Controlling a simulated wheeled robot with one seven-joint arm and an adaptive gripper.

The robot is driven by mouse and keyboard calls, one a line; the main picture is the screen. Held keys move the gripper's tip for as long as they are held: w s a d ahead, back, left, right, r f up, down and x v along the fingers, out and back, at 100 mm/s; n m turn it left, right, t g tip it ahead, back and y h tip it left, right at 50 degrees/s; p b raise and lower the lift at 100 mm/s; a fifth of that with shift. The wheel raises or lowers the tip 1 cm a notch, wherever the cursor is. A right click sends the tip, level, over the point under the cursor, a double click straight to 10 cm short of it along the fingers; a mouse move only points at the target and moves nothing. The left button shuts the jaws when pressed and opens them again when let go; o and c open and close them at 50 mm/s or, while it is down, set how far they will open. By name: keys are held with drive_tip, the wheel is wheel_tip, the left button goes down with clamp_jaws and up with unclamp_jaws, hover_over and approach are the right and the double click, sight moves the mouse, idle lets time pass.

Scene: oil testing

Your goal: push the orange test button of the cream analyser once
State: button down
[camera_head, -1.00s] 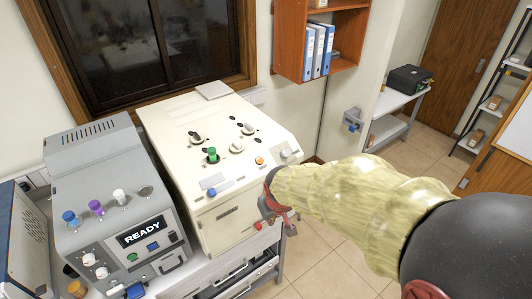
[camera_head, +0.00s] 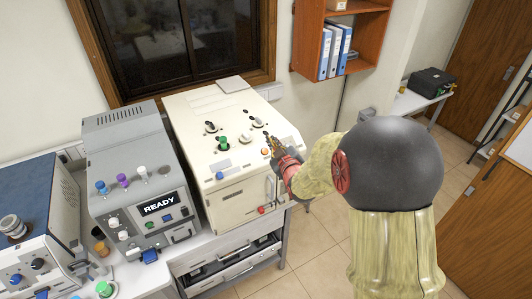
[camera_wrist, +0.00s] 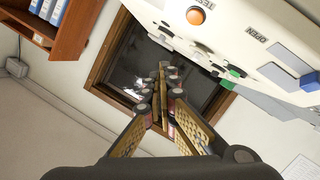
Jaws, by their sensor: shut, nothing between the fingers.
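The cream analyser (camera_head: 238,172) stands on the bench in the middle of the head view. Its orange test button (camera_head: 265,151) is on the right part of the sloped top. In the wrist view the orange button (camera_wrist: 196,15) shows near the top edge beside a TEST label, clear of the fingers. My gripper (camera_head: 271,140) is over the analyser's right side, its tips very near the orange button in the head view. Its fingers (camera_wrist: 163,70) are together and empty in the wrist view. I cannot tell whether the tips touch the panel.
A grey machine with a READY screen (camera_head: 158,203) stands left of the analyser, and a blue machine (camera_head: 39,212) beyond it. A green-capped fitting (camera_head: 224,143) and several dark knobs stand up from the analyser's top. An orange wall shelf (camera_head: 371,34) hangs behind to the right.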

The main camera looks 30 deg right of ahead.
sight(265, 151)
drive_tip(key=shift+s+r, duration=0.1)
drive_tip(key=shift+r, duration=0.1)
drive_tip(key=w+f+b, duration=0.1)
drive_tip(key=f, duration=0.1)
drive_tip(key=w+f+b, duration=0.1)
drive_tip(key=f, duration=0.1)
drive_tip(key=w+f+b, duration=0.1)
drive_tip(key=w+f, duration=0.1)
drive_tip(key=shift+w+f, duration=0.1)
drive_tip(key=shift+f, duration=0.1)
drive_tip(key=shift+w+a+f+b, duration=0.1)
drive_tip(key=shift+w+f+b, duration=0.35)
drive_tip(key=shift+b, duration=0.5)
drive_tip(key=shift+w+f+b, duration=0.45)
drive_tip(key=shift+f+b, duration=0.25)
drive_tip(key=shift+b, duration=0.7)
idle(1.6)
drive_tip(key=shift+r, duration=0.1)
drive_tip(key=shift+s+r, duration=0.45)
drive_tip(key=shift+r, duration=0.15)
